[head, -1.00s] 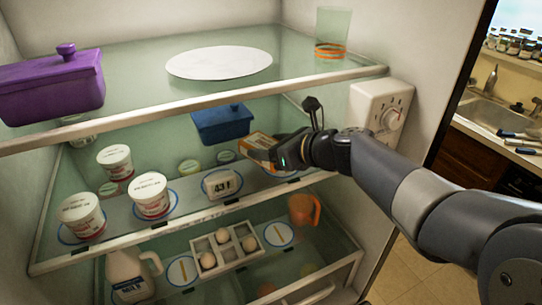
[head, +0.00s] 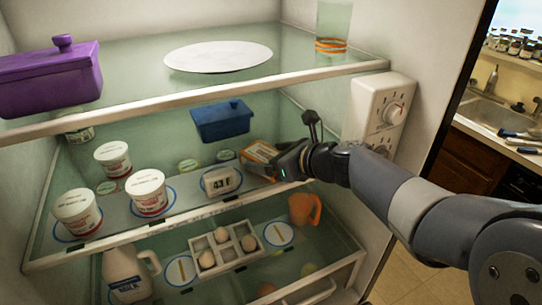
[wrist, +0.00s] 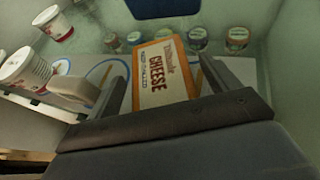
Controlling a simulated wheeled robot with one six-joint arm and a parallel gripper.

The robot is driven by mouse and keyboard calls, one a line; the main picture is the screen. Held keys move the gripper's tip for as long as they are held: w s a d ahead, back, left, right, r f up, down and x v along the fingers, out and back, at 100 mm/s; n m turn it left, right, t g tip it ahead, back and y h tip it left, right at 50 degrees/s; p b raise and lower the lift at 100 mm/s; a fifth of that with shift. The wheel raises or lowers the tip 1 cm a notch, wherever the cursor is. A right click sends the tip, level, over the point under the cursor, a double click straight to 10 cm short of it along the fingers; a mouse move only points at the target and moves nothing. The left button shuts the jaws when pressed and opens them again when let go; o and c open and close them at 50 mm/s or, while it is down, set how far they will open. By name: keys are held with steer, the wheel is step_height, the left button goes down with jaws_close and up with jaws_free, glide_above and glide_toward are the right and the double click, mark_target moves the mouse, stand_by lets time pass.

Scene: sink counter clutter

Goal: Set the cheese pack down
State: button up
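The cheese pack (head: 261,155), an orange and white box, is at the right end of the middle fridge shelf, low over or on a blue-ringed spot. My gripper (head: 277,166) is around it from the right. In the wrist view the pack (wrist: 163,75), with its CHEESE lettering facing me, lies between the two fingers of my gripper (wrist: 163,80). Narrow gaps show on both sides of the pack, so the fingers look open. The pack's underside is hidden, so full contact with the shelf cannot be confirmed.
White tubs (head: 148,192) stand farther left. The upper shelf edge (head: 200,108) runs overhead; the fridge wall is right.

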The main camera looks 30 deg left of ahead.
steer(key=shift+r, duration=0.1)
steer(key=shift+r+p, duration=0.25)
steer(key=shift+p, duration=0.05)
steer(key=b+v, duration=0.1)
steer(key=v, duration=0.6)
steer(key=shift+d+b, duration=0.25)
steer(key=shift+b, duration=0.05)
steer(key=shift+s+f, duration=0.1)
